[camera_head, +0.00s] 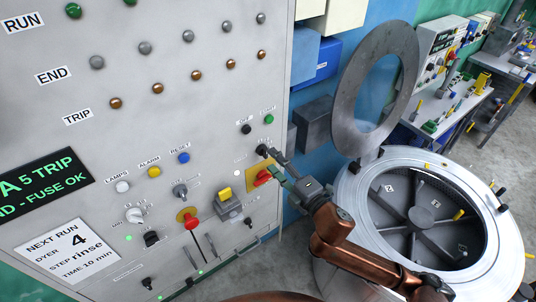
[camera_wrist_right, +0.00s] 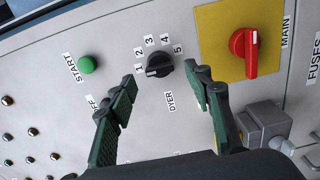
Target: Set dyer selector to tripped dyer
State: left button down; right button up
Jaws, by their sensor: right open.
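The dyer selector (camera_wrist_right: 159,65) is a black knob on the grey panel, with numbers 1 to 5 around it and a DYER label. Its pointer seems to lie toward 1, though the mark is small. My right gripper (camera_wrist_right: 162,92) is open, its green-padded fingers on either side of the knob in the wrist view, without a clear grip on it. In the head view the right gripper (camera_head: 269,164) is at the panel's right edge. A dark display (camera_head: 40,185) reads "A 5 TRIP" and "FUSE OK", its left part cut off. My left gripper is not in view.
The red main switch (camera_wrist_right: 244,48) on a yellow plate is close to the fingers. The green START button (camera_wrist_right: 86,64) is on the other side. A card (camera_head: 68,250) reads "NEXT RUN, DYER 4". An open drum (camera_head: 345,190) stands right of the panel, beside my arm.

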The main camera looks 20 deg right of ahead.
aim_at(267, 155)
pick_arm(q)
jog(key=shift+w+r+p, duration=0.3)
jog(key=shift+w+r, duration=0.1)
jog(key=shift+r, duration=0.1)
pick_arm(e)
jog(key=shift+x, duration=1.85)
jog(key=shift+c, duration=0.5)
jog(key=c, duration=1)
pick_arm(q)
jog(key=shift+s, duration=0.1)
pick_arm(e)
jog(key=shift+c, duration=0.2)
